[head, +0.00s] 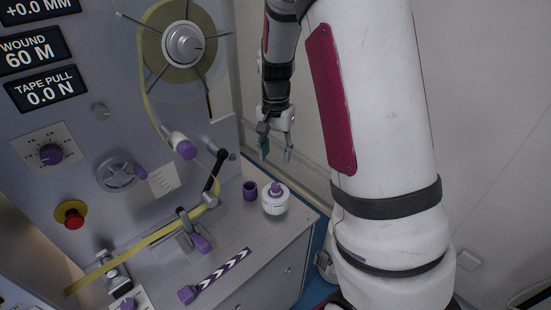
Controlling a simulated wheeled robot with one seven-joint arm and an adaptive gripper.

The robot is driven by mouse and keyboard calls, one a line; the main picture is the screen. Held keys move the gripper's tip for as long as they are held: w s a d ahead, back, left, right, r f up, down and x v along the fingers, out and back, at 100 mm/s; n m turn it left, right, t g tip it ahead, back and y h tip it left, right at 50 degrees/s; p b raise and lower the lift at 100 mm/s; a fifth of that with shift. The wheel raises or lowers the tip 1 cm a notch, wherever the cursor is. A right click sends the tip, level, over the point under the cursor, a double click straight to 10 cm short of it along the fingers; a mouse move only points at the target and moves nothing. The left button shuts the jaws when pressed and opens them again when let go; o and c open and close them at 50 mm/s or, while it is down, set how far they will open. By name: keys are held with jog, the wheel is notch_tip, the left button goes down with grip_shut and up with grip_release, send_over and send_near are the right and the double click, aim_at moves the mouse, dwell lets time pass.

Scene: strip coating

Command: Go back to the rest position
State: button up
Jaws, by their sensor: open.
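My gripper (274,148) is open and empty. It hangs with its fingers pointing down, in front of the pale wall and to the right of the machine panel (120,120). In the picture it is above a white jar with a purple knob (276,200), apart from it. My white arm with a dark red panel fills the right half of the view. No object shows between the fingertips.
A worktop (255,232) carries a purple cup (250,190) and a purple-ended striped strip (215,275). A yellow tape (150,238) runs from a reel (185,44) past rollers. A red button (71,214) is on the panel. Space around my gripper looks free.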

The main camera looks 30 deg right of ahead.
dwell(0.8)
jog(key=s+a+r+n+t, duration=0.1)
jog(key=s+a+r+n, duration=0.25)
jog(key=r, duration=0.35)
jog(key=s+a+r+n+t, duration=0.2)
jog(key=s+a+r, duration=0.3)
jog(key=r, duration=0.3)
jog(key=s+a+r+n+t, duration=0.1)
jog(key=s+a+r+n, duration=0.1)
jog(key=s, duration=0.5)
jog(key=s+a+r+n+t, duration=0.1)
jog(key=s+a+r+n, duration=0.1)
jog(key=s, duration=0.5)
jog(key=shift+a+r+n, duration=0.35)
jog(key=shift+n, duration=0.4)
